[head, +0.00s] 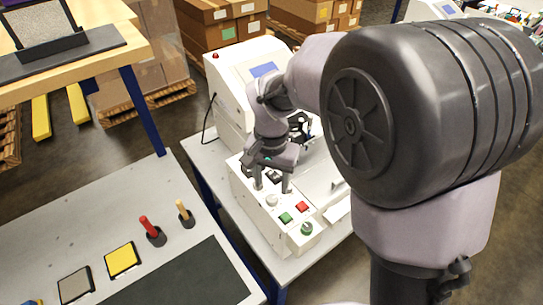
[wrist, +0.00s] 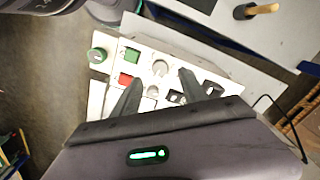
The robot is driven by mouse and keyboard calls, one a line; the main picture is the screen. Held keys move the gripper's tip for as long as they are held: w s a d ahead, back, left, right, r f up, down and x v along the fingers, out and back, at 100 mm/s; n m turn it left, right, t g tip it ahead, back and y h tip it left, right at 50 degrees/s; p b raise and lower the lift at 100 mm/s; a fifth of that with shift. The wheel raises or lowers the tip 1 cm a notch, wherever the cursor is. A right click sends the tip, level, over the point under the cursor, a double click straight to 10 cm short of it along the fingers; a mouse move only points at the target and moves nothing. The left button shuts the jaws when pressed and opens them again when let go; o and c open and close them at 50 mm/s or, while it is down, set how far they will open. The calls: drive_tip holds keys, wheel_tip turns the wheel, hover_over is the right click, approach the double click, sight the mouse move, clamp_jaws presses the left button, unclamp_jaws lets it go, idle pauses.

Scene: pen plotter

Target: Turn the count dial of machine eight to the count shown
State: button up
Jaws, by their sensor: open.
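The machine (head: 232,95) is a white plotter with a sloping blue screen; no number on it is readable. Its control panel (head: 245,198) carries a light grey round dial (head: 272,200), seen also in the wrist view (wrist: 160,68). A second grey knob (wrist: 152,91) sits between my fingers in the wrist view. I cannot tell which is the count dial, and its setting and the shown count are unreadable. My gripper (head: 272,186) is open, pointing down just over the panel; its fingertips (wrist: 161,76) straddle the knobs in the wrist view. Contact is not visible.
Green button (head: 286,217), red button (head: 302,206) and green round knob (head: 307,229) lie near the dial. Black switches (wrist: 212,88) sit beside one finger. A grey bench (head: 205,250) with red and wooden-handled tools stands at left. Boxes (head: 225,25) are behind.

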sight(272, 199)
wheel_tip(272, 199, up, 11)
drive_tip(key=p, duration=0.2)
drive_tip(key=shift+p, duration=0.4)
